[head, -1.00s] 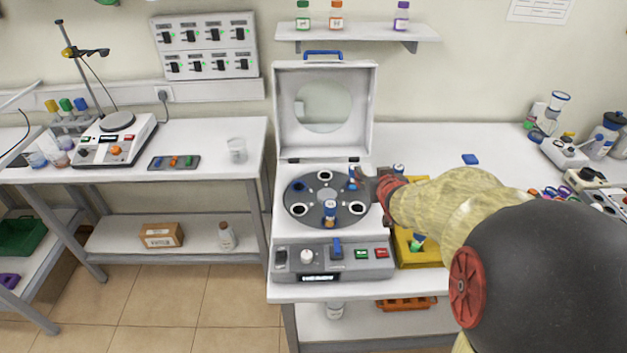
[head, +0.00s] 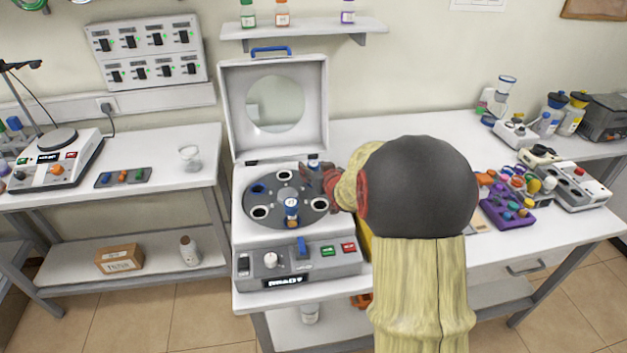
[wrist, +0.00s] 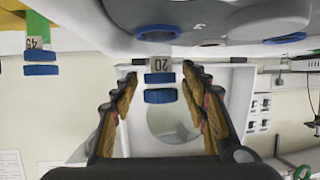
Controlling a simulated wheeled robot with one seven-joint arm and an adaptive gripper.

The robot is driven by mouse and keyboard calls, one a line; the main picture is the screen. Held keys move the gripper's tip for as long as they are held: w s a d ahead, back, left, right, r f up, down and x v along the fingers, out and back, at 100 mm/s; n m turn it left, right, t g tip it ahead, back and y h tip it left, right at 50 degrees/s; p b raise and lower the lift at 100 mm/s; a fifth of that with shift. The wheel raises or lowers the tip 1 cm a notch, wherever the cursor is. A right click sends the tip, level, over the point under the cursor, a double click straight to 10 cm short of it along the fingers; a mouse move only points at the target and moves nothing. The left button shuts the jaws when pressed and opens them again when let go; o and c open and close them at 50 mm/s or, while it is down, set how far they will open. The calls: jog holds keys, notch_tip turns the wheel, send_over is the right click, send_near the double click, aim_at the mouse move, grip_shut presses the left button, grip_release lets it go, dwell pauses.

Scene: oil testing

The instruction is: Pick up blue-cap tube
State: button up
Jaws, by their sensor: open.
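A blue-cap tube (head: 314,162) stands at the back right of the centrifuge rotor (head: 270,208), beside my gripper (head: 323,178). In the wrist view, the blue-cap tube (wrist: 160,96) has a label reading 20 and lies between the spread fingers of my gripper (wrist: 160,82). A gap shows on both sides of the cap. The wrist view shows a further blue-cap tube (wrist: 40,70) labelled 45, off to the left. My arm hides the area right of the rotor.
The centrifuge lid (head: 235,110) stands open behind the rotor. Its control panel (head: 300,262) is in front. A purple rack (head: 508,212) and several coloured items are on the right of the table. A beaker (head: 190,157) stands on the left table.

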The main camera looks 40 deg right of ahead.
jog(key=shift+c, duration=1.3)
jog(key=c, duration=0.7)
jog(key=shift+c, duration=0.7)
